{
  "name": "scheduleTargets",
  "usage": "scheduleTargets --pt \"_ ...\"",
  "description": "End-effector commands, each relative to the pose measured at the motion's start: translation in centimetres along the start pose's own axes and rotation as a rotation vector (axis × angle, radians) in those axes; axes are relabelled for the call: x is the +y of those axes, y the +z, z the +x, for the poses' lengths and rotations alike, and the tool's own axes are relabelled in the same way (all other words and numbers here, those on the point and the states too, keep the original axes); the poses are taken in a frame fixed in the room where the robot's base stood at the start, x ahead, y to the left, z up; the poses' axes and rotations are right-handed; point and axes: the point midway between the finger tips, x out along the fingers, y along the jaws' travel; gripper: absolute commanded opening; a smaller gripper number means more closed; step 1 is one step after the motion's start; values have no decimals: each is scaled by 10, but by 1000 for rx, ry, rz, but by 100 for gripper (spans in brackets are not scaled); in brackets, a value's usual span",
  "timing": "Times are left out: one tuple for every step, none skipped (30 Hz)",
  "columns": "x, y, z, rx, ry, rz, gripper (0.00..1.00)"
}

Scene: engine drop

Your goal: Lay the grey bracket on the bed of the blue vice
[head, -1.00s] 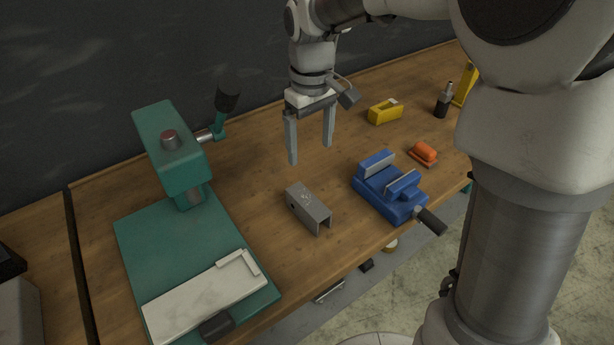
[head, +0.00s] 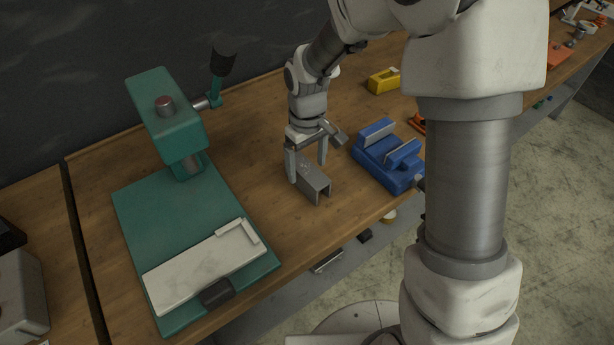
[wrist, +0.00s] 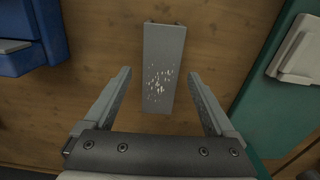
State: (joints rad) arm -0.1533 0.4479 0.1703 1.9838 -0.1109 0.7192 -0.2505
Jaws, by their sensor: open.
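The grey bracket (head: 316,184) is a short channel lying on the wooden bench, between the green press and the blue vice. My gripper (head: 307,174) is open and low over the bracket's far end, its fingers on either side. In the wrist view the bracket (wrist: 164,68) lies between and ahead of my open fingers (wrist: 163,98), with a gap on both sides and pale scuffs on its top. The blue vice (head: 388,155) stands to the right of the bracket, its bed between two light-faced jaws. Part of the vice (wrist: 30,42) shows at upper left in the wrist view.
The green press (head: 165,235) with a pale plate (head: 205,268) fills the bench's left. A yellow object (head: 384,80) stands behind the vice. An orange item is partly hidden by my arm. Bare bench lies around the bracket; the front edge is near.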

Motion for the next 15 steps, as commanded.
scheduleTargets --pt "0 0 5 -1 0 0 90" --pt "0 0 7 -1 0 0 90" --pt "0 0 8 -1 0 -1 90" --pt "0 0 9 0 0 -1 90" --pt "0 0 9 0 0 -1 90" --pt "0 0 9 0 0 -1 90" --pt "0 0 9 1 1 -1 90" --pt "0 0 8 1 1 -1 90" --pt "0 0 8 1 0 -1 90" --pt "0 0 8 1 0 -1 88" --pt "0 0 8 1 0 -1 83" --pt "0 0 8 1 0 -1 76" --pt "0 0 8 1 0 -1 70" --pt "0 0 8 1 0 -1 65" --pt "0 0 8 1 0 -1 58"
